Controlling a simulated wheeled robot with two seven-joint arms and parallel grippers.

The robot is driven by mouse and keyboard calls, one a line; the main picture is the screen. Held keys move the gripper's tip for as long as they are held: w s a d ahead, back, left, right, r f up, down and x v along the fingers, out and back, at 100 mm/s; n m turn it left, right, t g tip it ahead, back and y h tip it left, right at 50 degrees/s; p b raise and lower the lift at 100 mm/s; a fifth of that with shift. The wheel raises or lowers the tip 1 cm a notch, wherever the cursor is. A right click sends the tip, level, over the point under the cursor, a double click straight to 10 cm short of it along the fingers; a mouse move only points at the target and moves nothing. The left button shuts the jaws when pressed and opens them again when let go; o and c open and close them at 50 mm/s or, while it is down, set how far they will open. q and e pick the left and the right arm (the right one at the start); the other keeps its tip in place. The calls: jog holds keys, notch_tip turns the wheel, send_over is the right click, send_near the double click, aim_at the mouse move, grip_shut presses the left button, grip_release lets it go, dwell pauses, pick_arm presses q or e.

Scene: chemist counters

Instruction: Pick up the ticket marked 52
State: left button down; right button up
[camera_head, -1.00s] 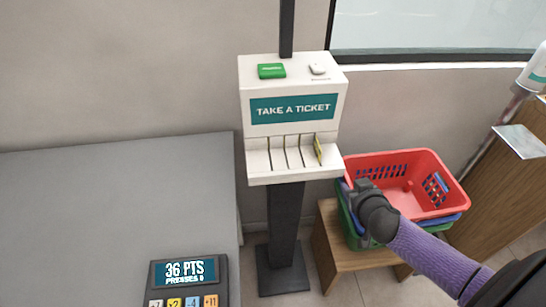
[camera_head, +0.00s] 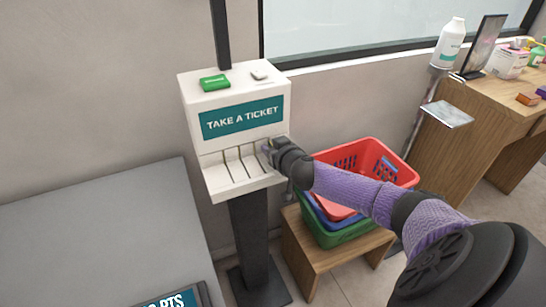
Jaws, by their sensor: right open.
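The white ticket dispenser (camera_head: 232,125) stands on a dark post and carries a teal "TAKE A TICKET" sign. Its front has several narrow slots (camera_head: 241,165). My right gripper (camera_head: 268,149) is at the rightmost slot, open, with its fingertips close against the dispenser's front. The yellow ticket seen earlier in that slot is hidden behind my gripper, and I cannot read any number. I cannot tell whether the fingers touch it. My left gripper is not in view.
A green box (camera_head: 214,83) and a small white item (camera_head: 259,75) sit on the dispenser's top. Red, blue and green baskets (camera_head: 372,163) are stacked on a wooden stool (camera_head: 310,257) to the right. A grey counter (camera_head: 100,240) lies left. A wooden desk (camera_head: 470,110) stands at far right.

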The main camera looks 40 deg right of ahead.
jog(key=shift+c, duration=0.2)
jog(key=c, duration=0.5)
grip_shut()
jog(key=shift+r, duration=0.1)
